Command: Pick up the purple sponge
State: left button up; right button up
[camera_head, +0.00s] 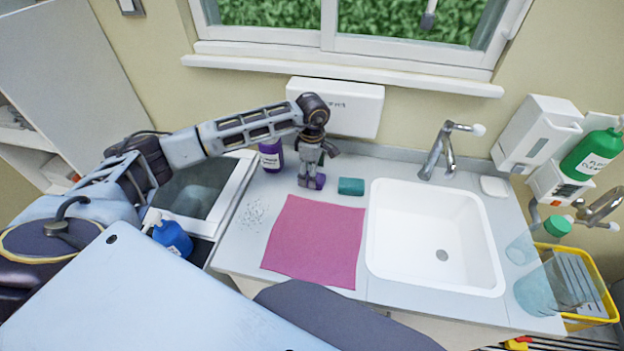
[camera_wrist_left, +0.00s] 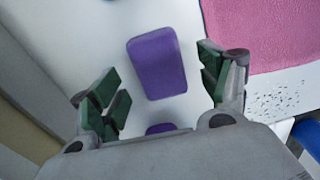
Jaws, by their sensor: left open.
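The purple sponge (camera_head: 319,181) lies on the pale counter near the wall, partly hidden by my left gripper (camera_head: 313,176) in the head view. In the left wrist view the sponge (camera_wrist_left: 156,62) is a rounded purple block, fully in view ahead of my left gripper (camera_wrist_left: 160,84). The gripper points down over it, with green-padded fingers spread apart to either side. Clear counter shows between the sponge and both fingers, so nothing is held. A second small purple patch (camera_wrist_left: 160,128) shows at the gripper's base; I cannot tell what it is. My right gripper is out of view.
A teal block (camera_head: 351,186) lies just right of the sponge. A purple bottle (camera_head: 271,156) stands to the left. A pink cloth (camera_head: 315,243) lies in front, with a white sink (camera_head: 437,236) to its right. A white wall box (camera_head: 350,105) hangs behind the arm.

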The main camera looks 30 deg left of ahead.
pick_arm(q)
jog(key=shift+f, duration=1.5)
jog(key=c, duration=0.8)
